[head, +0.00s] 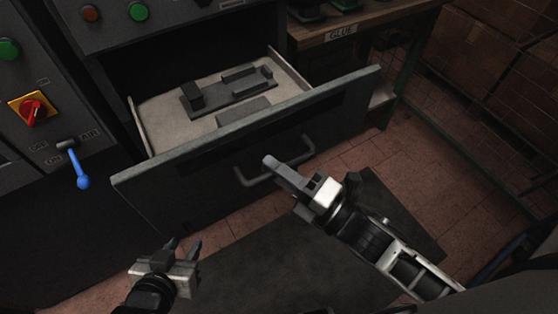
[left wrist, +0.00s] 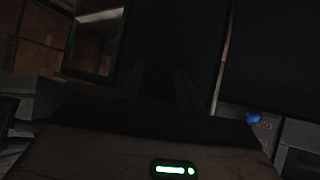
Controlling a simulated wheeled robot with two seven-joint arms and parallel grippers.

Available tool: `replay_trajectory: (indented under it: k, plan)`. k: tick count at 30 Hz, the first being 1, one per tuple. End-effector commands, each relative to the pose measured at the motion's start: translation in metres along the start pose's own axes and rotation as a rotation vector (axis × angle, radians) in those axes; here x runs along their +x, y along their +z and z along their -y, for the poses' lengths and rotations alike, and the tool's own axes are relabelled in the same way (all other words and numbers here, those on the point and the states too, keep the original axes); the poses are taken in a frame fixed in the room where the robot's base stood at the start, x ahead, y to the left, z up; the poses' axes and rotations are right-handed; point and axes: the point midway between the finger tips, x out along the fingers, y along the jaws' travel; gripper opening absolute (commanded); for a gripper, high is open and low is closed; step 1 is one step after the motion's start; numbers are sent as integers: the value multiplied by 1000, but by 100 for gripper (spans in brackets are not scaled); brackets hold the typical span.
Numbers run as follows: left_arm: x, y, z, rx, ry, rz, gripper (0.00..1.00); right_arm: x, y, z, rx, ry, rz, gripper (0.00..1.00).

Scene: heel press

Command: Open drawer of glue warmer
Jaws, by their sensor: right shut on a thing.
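A dark grey drawer (head: 190,181) is pulled well out from under the machine in the head view. Its pale floor (head: 160,117) shows, with a dark fixture (head: 228,88) on it. A bar handle (head: 248,182) runs across the drawer front. My right gripper (head: 278,168) is at the handle's middle, its fingers shut on the bar and hiding part of it. My left gripper (head: 183,246) is open and empty, low in front of the drawer's left part and apart from it. The left wrist view is dark, with its fingers (left wrist: 160,88) faintly visible.
A bench with a GLUE label (head: 341,33) stands behind the drawer at the right. At the left are a red rotary switch (head: 34,112) on a yellow plate and a blue air lever (head: 78,168). A dark mat (head: 290,262) covers the floor in front; cardboard boxes (head: 480,45) stand at far right.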

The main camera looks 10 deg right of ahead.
Motion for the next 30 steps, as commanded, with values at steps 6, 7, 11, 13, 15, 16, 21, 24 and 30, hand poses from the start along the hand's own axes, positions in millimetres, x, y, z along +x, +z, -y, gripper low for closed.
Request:
replay_trajectory:
  k: [6,7,11,13,15,16,21,24,30]
  plan:
    - [0,0,0,-2,-1,-1,36,-1,1,0,-2,0,1,0]
    - [0,0,0,-3,-1,-2,36,-1,1,0,-2,0,1,20]
    - [0,-2,-1,-7,-1,-4,36,-1,1,0,-2,0,1,36]
    - [-1,-2,-1,-11,-1,-6,36,-1,1,0,-2,0,2,36]
    - [-1,-2,-2,-14,-1,-6,36,0,0,0,-1,0,2,36]
    - [-1,-2,-2,-15,-1,-6,36,0,0,0,-1,0,2,36]
    - [-2,-1,-3,-16,0,-2,36,0,0,0,-1,0,2,36]
    - [-2,0,-3,-16,0,-2,36,-2,0,0,-1,-1,2,36]
    - [1,4,-2,-14,0,-1,36,-25,0,3,1,-5,2,36]
